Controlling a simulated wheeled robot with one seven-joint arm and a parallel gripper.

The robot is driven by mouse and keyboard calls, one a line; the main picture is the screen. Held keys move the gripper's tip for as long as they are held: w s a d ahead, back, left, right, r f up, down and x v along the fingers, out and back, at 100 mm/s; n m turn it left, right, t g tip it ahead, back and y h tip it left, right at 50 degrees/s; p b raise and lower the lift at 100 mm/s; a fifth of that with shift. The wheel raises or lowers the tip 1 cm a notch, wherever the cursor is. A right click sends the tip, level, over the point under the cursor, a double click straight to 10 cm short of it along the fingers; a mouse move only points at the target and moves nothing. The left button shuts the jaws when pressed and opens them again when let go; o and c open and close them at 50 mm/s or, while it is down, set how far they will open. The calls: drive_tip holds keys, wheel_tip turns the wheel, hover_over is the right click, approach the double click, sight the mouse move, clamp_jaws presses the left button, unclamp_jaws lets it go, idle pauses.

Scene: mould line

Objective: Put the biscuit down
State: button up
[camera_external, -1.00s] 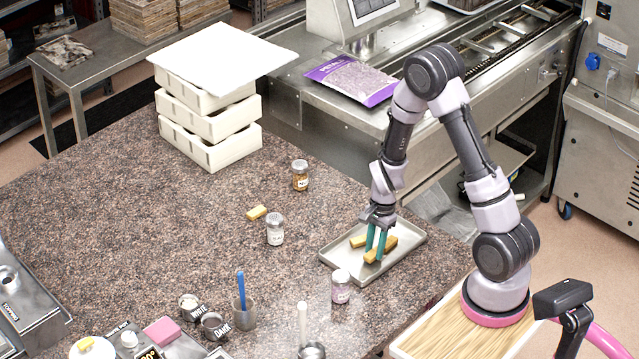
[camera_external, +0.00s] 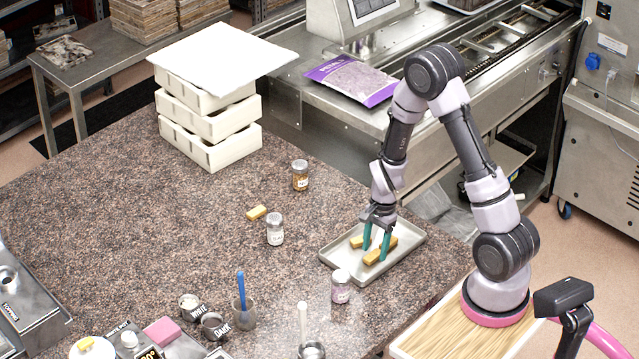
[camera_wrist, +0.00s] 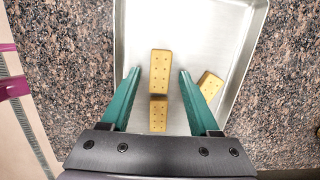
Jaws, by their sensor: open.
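My gripper (camera_external: 375,254) is open over the metal tray (camera_external: 408,247), its two green fingers apart. In the wrist view a golden biscuit (camera_wrist: 160,66) lies between the fingertips, with a clear gap on each side. A second biscuit (camera_wrist: 158,119) is in line with it, closer to the palm. Another biscuit (camera_wrist: 210,86) lies tilted just outside the right finger; in the external view it is near the tray's left side (camera_external: 357,242). The fingers partly hide the biscuits in the external view. One more biscuit (camera_external: 257,212) lies on the counter, left of the tray.
A pink-labelled jar (camera_external: 340,288) stands close to the tray's front edge. A white-lidded jar (camera_external: 275,230) and a brown jar (camera_external: 300,175) stand to the left. White stacked moulds (camera_external: 210,120) are at the back. The middle-left of the counter (camera_external: 130,240) is clear.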

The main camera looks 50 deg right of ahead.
wheel_tip(320, 180, up, 11)
drive_tip(key=d, duration=0.2)
wheel_tip(320, 180, up, 18)
drive_tip(key=f+n+t, duration=0.1)
drive_tip(key=n+t, duration=0.3)
drive_tip(key=n, duration=0.3)
hover_over(378, 251)
drive_tip(key=s+a, duration=0.4)
drive_tip(key=s, duration=0.1)
drive_tip(key=s+a+r+n+t, duration=0.1)
drive_tip(key=s+r+n+t, duration=0.2)
drive_tip(key=s+r+n, duration=0.4)
wheel_tip(378, 251, up, 3)
drive_tip(key=s, duration=0.2)
drive_tip(key=shift+s+a, duration=0.25)
drive_tip(key=shift+s, duration=0.1)
